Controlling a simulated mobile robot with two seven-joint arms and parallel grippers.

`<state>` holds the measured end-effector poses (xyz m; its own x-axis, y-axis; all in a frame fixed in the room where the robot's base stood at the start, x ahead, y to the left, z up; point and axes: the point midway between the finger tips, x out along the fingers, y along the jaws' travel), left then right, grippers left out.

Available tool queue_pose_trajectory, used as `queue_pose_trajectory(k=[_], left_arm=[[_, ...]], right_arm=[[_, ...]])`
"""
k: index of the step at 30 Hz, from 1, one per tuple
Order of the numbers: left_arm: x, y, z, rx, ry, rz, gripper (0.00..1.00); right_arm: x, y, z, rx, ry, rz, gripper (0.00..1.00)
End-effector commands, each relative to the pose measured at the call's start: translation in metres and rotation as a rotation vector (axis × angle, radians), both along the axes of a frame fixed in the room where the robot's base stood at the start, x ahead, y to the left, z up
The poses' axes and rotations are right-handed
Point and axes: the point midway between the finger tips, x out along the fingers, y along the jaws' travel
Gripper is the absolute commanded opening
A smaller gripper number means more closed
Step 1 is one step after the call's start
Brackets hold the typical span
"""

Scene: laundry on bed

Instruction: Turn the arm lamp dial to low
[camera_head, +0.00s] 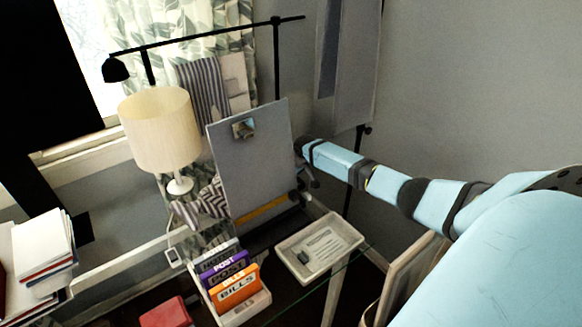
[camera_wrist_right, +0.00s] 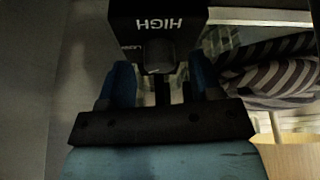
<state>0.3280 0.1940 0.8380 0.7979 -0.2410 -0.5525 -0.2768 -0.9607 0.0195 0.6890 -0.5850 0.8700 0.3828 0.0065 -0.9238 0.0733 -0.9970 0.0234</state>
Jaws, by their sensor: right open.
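The arm lamp (camera_head: 205,36) is black, with a long thin arm and a small shade at its left end; its lower part is hidden behind a grey board in the head view. In the right wrist view, its black control box (camera_wrist_right: 127,22) bears the white word HIGH, upside down. A dark round dial (camera_wrist_right: 160,54) sits below that word. My right gripper (camera_wrist_right: 162,80) is open, with its blue fingers on either side of and just below the dial; contact cannot be told. In the head view, the right gripper (camera_head: 302,150) is partly hidden at the board's right edge. My left gripper is out of view.
The upright grey board (camera_head: 250,165) stands close to my right gripper. A cream table lamp (camera_head: 160,130) is left of it. A white tray (camera_head: 345,228) and a file holder (camera_head: 255,305) with orange and purple folders stand in front. Striped cloth (camera_wrist_right: 265,65) lies right of the gripper.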

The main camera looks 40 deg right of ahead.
Motion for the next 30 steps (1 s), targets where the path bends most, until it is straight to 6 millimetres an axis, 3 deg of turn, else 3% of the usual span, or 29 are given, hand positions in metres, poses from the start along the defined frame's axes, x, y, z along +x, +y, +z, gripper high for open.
queue_pose_trajectory(k=[6,12,24,30], left_arm=[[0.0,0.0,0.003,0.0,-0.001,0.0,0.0],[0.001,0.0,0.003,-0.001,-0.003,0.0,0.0],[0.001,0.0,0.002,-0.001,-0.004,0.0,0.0],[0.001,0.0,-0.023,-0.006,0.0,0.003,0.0]], right_arm=[[-0.015,-0.001,0.035,-0.003,-0.001,0.001,0.58],[-0.024,-0.001,0.056,-0.001,0.001,0.001,0.58],[-0.025,-0.001,0.06,-0.002,0.002,0.002,0.59],[-0.011,0.002,0.058,-0.028,0.055,0.088,0.59]])
